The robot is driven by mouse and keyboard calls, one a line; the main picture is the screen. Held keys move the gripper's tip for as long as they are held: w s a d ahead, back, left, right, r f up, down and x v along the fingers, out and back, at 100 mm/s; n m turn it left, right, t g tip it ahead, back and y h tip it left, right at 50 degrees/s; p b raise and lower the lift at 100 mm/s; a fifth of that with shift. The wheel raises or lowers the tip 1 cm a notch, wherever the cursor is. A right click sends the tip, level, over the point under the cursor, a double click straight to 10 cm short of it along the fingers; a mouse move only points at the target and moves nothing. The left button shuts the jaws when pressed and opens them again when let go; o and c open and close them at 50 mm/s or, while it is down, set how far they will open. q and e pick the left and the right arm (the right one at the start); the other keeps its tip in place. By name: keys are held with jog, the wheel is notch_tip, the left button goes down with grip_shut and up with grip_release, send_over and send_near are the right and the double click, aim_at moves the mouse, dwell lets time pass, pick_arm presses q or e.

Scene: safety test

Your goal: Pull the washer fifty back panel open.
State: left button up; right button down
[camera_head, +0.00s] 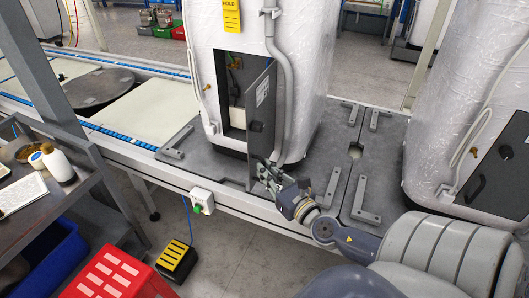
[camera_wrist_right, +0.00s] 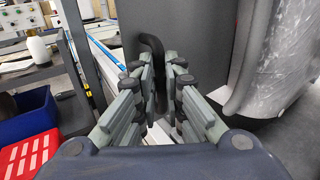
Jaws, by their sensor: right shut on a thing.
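The washer (camera_head: 235,35) is a tall white wrapped unit on a grey pallet plate. Its dark grey back panel (camera_head: 262,108) stands swung out on its right side, and the opening behind it (camera_head: 232,85) shows brass and white parts inside. My right gripper (camera_head: 262,172) is at the panel's lower part. In the right wrist view, the black curved handle (camera_wrist_right: 152,45) runs down between the fingers of my right gripper (camera_wrist_right: 165,85), which are closed on it. The panel's grey face (camera_wrist_right: 205,35) fills the top middle there. My left gripper is not in view.
A second wrapped unit with a shut dark panel (camera_head: 495,165) stands at the right. A metal cart (camera_head: 75,165) with bottles is at the left. A red crate (camera_head: 118,275) and a yellow-black box (camera_head: 175,262) are on the floor. Grey floor (camera_head: 230,240) is free between them and my arm.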

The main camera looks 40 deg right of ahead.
jog(key=shift+w+d+r+h, duration=0.15)
jog(key=shift+d+r+h, duration=0.25)
jog(key=shift+d, duration=0.35)
jog(key=c, duration=1.8)
grip_release()
jog(key=shift+o, duration=0.6)
jog(key=shift+w+d+f+m, duration=0.15)
jog(key=shift+d+f+m, duration=0.15)
jog(key=shift+d+f, duration=0.05)
jog(key=shift+a, duration=0.2)
jog(key=s+a, duration=0.1)
jog(key=s, duration=1.1)
jog(key=shift+a, duration=0.3)
